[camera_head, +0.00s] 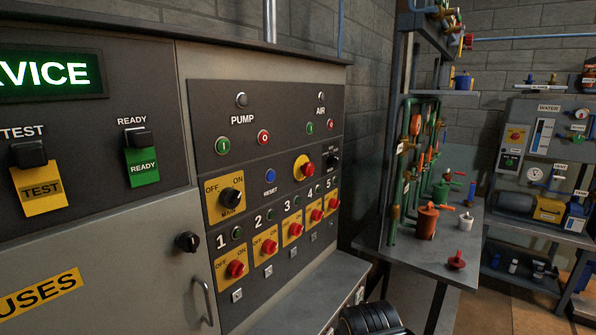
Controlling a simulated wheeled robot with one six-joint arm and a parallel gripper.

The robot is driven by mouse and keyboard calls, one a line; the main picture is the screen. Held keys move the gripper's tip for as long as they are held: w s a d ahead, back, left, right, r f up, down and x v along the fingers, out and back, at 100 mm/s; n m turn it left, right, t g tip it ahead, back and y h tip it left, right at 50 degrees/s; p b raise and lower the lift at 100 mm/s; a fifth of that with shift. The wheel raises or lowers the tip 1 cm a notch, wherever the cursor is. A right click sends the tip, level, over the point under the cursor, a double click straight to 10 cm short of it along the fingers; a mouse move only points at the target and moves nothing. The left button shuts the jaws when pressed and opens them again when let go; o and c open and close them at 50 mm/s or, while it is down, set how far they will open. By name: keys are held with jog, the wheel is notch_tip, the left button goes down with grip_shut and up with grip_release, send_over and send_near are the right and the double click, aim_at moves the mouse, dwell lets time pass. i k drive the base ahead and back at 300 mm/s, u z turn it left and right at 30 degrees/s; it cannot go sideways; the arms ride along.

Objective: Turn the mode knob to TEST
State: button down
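A small black knob (333,160) sits at the right edge of the dark control panel, right of a red button on a yellow round base. Tiny white labels stand around it, too small to read, so I cannot tell for sure that it is the mode knob or where it points. A TEST label stands at the far left above a black holder with a yellow TEST tag (41,190). My gripper is not seen in this view.
The panel (215,115) also has a black main switch (231,195), several red rotary switches and push buttons. A cabinet knob (187,242) and handle are lower left. A dark ribbed object (370,320) is at the bottom. A pipework bench (425,255) stands right, beside open floor.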

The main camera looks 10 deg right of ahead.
aim_at(333, 159)
jog(key=u, duration=0.1)
jog(key=k, duration=1)
jog(key=z, duration=1.1)
jog(key=i, duration=1.6)
jog(key=u, duration=0.55)
